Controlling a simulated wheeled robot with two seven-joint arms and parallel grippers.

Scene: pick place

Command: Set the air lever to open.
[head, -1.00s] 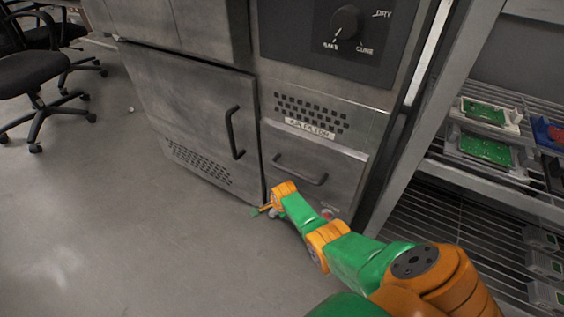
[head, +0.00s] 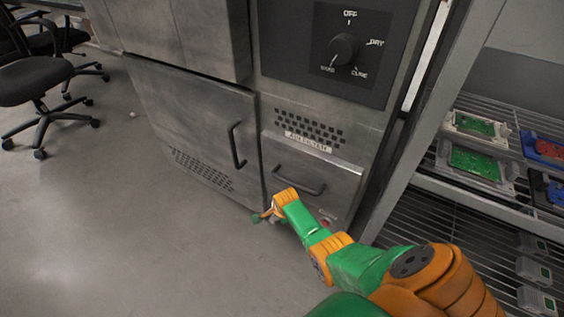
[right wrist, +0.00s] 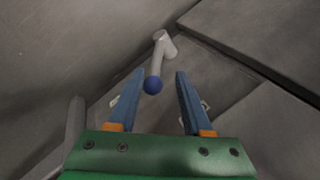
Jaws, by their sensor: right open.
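The air lever (right wrist: 156,67) shows in the right wrist view as a pale grey rod on a round pivot with a blue ball at its end. My right gripper (right wrist: 161,73) is open, with one finger on each side of the ball end. The ball lies between the fingers, nearer the left one, and I cannot tell whether it touches. The lever is too small and covered to make out there. My left gripper is not in view.
A drawer with a bar handle (head: 298,182) sits just above my right forearm. A dial (head: 342,48) is higher on the cabinet. A red button (head: 325,222) is beside my arm. A wire rack (head: 440,180) stands at the right.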

